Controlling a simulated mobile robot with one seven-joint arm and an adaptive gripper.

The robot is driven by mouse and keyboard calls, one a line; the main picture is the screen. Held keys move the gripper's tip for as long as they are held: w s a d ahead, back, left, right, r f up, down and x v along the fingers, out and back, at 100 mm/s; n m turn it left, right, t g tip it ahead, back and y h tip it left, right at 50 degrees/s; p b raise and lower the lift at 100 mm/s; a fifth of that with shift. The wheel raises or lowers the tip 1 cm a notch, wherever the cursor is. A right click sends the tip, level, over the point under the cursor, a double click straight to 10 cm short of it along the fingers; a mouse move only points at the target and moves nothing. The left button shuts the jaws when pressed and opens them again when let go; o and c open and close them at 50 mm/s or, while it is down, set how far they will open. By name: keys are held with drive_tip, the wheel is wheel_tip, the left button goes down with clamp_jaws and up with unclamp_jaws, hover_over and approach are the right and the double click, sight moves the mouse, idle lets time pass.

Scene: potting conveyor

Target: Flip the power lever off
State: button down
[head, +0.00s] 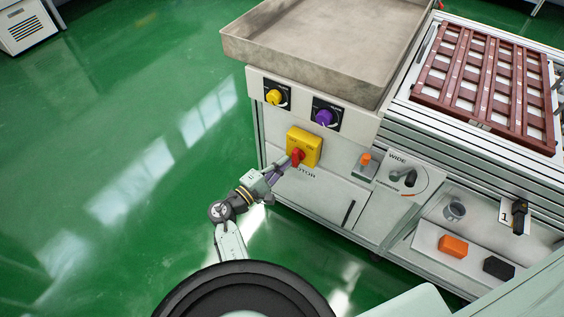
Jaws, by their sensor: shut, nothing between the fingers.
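The power lever is a red handle (297,156) on a yellow switch box (305,146) marked OFF and ON, on the front of the white machine cabinet above the word MOTOR. The red handle sits low and left of the middle of the box. My gripper (287,165) is shut and empty. Its fingertips are right at the lower left of the red handle; I cannot tell whether they touch it. The fingers partly cover the area below the box.
A yellow knob (273,97) and a purple knob (323,117) sit above the switch. An orange button (366,158) and a grey WIDE selector (409,177) are to the right. A metal tray (255,52) overhangs above. Green floor (110,150) is open at left.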

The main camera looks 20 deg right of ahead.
drive_tip(key=shift+s+d+f+n+t, duration=0.15)
drive_tip(key=shift+f+n+t, duration=0.1)
drive_tip(key=shift+n, duration=0.45)
drive_tip(key=shift+s+d+f+n+t, duration=0.15)
drive_tip(key=shift+n+t, duration=0.1)
drive_tip(key=shift+n, duration=0.45)
idle(0.4)
drive_tip(key=shift+a, duration=0.1)
drive_tip(key=v, duration=1.2)
drive_tip(key=shift+w, duration=0.1)
